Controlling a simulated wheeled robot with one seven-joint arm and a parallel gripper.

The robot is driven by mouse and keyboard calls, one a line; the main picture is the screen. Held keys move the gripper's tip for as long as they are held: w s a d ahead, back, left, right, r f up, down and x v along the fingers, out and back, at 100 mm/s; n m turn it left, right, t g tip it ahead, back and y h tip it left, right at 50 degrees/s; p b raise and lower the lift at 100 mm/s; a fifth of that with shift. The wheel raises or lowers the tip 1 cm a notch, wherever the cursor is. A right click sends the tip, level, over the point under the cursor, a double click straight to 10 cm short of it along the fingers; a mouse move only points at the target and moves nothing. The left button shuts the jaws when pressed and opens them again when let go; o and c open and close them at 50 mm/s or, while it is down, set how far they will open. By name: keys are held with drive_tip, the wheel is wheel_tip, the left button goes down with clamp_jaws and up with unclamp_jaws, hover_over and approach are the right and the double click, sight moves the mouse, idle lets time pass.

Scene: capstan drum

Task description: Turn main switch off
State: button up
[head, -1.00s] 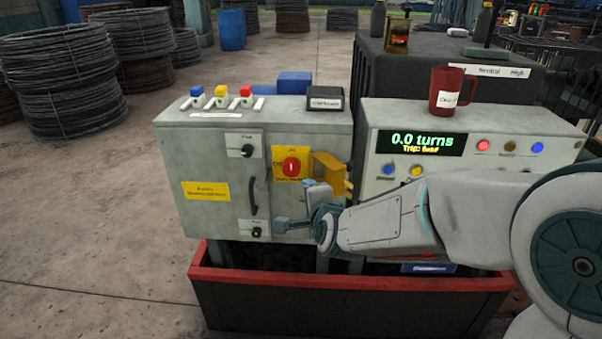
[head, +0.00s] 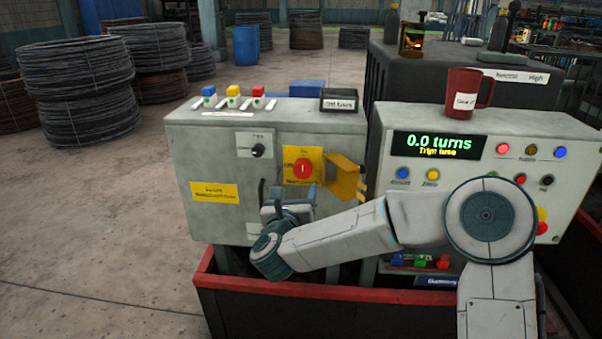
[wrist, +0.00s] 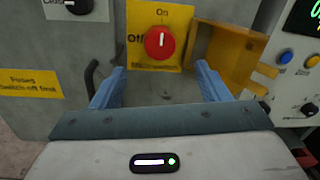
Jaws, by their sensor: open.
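The main switch (head: 303,168) is a red round knob on a yellow plate on the grey cabinet (head: 212,150). In the wrist view the red knob (wrist: 159,42) shows a light vertical mark, with "On" above it and "Off" to its left. My gripper (head: 288,194) is just below and left of the switch in the head view, apart from it. In the wrist view my gripper's blue fingers (wrist: 161,82) are spread wide and empty, with the knob above and between them. A yellow open cover (head: 345,178) stands out at the right of the switch plate.
A black knob (head: 258,150) sits above left of the switch. A dark door handle (wrist: 93,78) is close to my left finger. The console (head: 385,150) reads "0.0 turns", with a red mug (head: 468,90) on top. A red-rimmed bin (head: 205,275) stands below.

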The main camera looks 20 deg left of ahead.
sight(302, 171)
drive_tip(key=w, duration=0.3)
drive_tip(key=w+a, duration=0.1)
drive_tip(key=w, duration=0.2)
drive_tip(key=w+a+p, duration=0.1)
drive_tip(key=w, duration=0.3)
drive_tip(key=shift+w, duration=0.1)
drive_tip(key=c, duration=1)
